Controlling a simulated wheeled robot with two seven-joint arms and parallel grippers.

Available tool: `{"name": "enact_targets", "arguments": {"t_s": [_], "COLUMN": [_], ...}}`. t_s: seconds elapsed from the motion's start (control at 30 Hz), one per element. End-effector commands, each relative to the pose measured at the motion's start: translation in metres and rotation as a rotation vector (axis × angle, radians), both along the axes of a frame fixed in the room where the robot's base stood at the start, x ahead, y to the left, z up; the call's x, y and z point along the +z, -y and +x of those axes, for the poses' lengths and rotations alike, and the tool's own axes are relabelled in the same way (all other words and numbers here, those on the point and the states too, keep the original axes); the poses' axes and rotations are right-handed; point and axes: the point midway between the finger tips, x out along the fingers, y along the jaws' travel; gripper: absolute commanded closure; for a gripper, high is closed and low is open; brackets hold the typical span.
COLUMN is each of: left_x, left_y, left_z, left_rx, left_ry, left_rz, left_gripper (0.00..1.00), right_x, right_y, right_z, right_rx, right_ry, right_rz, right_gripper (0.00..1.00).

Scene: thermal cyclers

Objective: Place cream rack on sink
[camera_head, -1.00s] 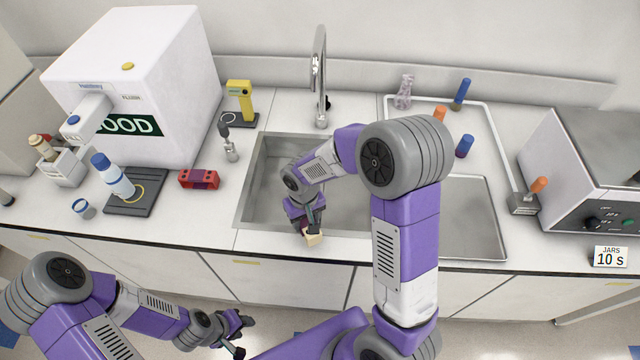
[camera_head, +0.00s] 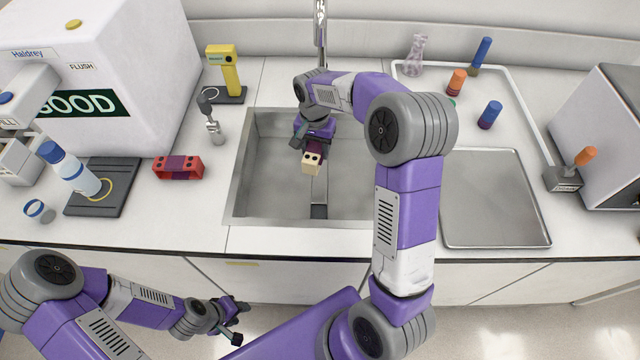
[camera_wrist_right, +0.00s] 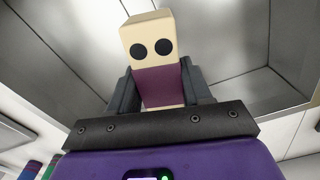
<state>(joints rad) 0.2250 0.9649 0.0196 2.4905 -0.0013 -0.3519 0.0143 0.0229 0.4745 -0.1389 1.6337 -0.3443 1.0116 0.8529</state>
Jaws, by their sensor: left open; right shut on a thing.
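The cream rack (camera_head: 311,163) is a small cream block with dark round holes and a purple band. My right gripper (camera_head: 313,147) is shut on it and holds it over the sink (camera_head: 268,190). In the right wrist view the cream rack (camera_wrist_right: 148,40) stands between the fingers (camera_wrist_right: 160,92), with its holed end facing the camera and metal sink walls behind it. I cannot tell how far it is above the sink floor. My left gripper (camera_head: 233,318) is open and empty, low in front of the counter, away from the sink.
A red rack (camera_head: 178,168) lies on the counter left of the sink. A faucet (camera_head: 320,30) stands behind the sink. A metal tray (camera_head: 492,200) lies to its right, near a white-rimmed tray holding capped tubes.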

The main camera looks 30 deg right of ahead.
Motion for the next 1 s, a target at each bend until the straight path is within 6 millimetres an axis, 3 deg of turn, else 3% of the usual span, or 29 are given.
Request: {"name": "enact_targets", "arguments": {"t_s": [0.1, 0.33, 0.5, 1.0], "left_x": [-0.016, -0.024, -0.033, -0.050], "left_y": [0.000, 0.000, 0.000, 0.000], "left_z": [0.000, 0.000, 0.000, 0.000], "left_rx": [0.000, 0.000, -0.001, 0.000], "left_ry": [0.000, 0.001, 0.001, 0.000], "left_rz": [0.000, 0.000, 0.000, 0.000], "left_gripper": [0.57, 0.57, 0.57, 0.57], "right_x": [-0.006, -0.015, -0.045, -0.106], "right_y": [0.011, 0.018, 0.018, 0.018], "right_z": [0.004, 0.006, 0.006, 0.006], "right_rx": [-0.080, -0.129, -0.127, -0.125], "right_ry": [0.001, -0.001, -0.003, 0.000], "right_rz": [0.005, 0.008, 0.007, 0.008], "right_gripper": [0.87, 0.87, 0.87, 0.87]}}
